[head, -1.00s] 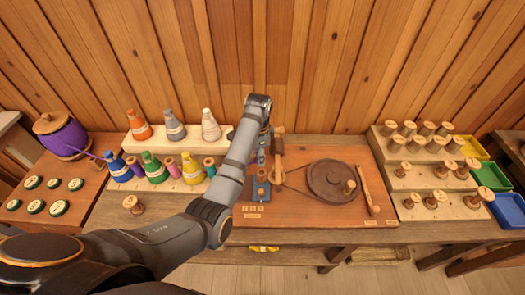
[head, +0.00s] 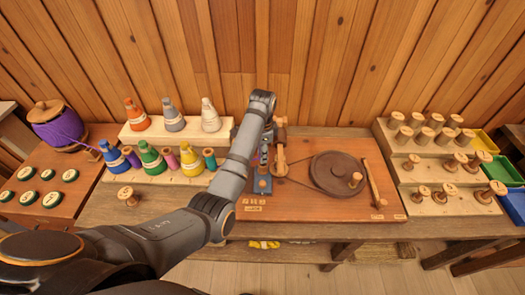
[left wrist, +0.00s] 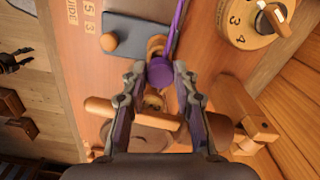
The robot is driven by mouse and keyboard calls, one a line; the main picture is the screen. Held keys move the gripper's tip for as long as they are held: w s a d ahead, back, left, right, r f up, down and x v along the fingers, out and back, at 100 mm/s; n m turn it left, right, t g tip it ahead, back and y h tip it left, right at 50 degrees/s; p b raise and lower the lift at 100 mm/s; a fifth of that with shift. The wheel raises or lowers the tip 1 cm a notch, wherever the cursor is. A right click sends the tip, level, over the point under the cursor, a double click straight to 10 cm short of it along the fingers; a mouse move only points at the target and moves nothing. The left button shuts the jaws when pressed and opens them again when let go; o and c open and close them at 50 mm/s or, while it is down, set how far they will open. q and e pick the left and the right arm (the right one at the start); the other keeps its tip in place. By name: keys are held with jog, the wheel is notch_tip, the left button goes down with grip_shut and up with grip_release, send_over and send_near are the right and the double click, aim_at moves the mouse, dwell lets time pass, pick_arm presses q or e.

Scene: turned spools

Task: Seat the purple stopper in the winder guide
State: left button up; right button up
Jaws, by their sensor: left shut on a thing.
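The purple stopper (left wrist: 160,74) shows as a round purple end between the fingertips of my left gripper (left wrist: 160,80) in the left wrist view. The gripper is shut on it. The winder guide has a blue-grey plate (left wrist: 138,36) on the wooden board; the plate also shows in the head view (head: 262,186). The stopper is over or beside a wooden part at the plate's edge; I cannot tell whether they touch. A purple thread (left wrist: 177,28) runs beside the stopper. In the head view my left arm hides most of the gripper and stopper. My right gripper is not in view.
The winder board (head: 300,207) carries a dark wheel (head: 336,172) and a wooden lever (head: 372,182). A numbered wooden dial (left wrist: 258,22) is close by in the wrist view. Thread cones stand left, wooden spools right. A purple thread ball (head: 60,130) sits far left.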

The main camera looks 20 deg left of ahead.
pick_arm(q)
jog(key=shift+f, duration=0.2)
dwell(0.4)
jog(key=shift+f, duration=1)
jog(key=o, duration=1.2)
jog(key=shift+r, duration=0.15)
notch_tip(320, 180, up, 9)
jog(key=p, duration=1)
jog(key=shift+s, duration=0.1)
jog(key=shift+f, duration=0.2)
